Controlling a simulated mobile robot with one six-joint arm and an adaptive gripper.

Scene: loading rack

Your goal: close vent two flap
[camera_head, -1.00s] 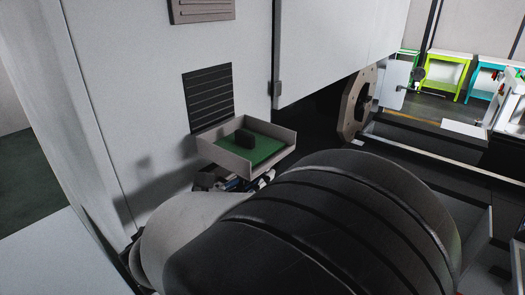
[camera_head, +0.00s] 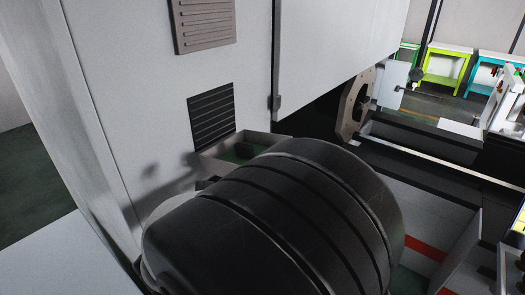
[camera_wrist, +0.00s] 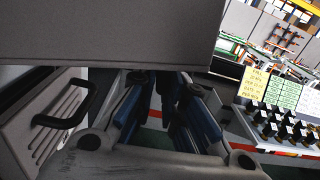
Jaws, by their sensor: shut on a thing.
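The lower vent (camera_head: 211,117) is a dark louvered opening in the grey wall panel. Its tray-like flap (camera_head: 268,138) stands out below it, still open, with a green inside and a dark block (camera_head: 244,150). My dark arm hides the front of the flap in the head view. The exact contact is hidden. A louvered plate with a black handle (camera_wrist: 72,112) is at the left of the wrist view, beside the fingers.
A closed louvered cover (camera_head: 203,22) is higher on the same wall. A round flanged part (camera_head: 352,104) and a long rail (camera_head: 425,158) lie to the right. Green (camera_head: 446,68) and blue (camera_head: 497,68) tables stand farther back.

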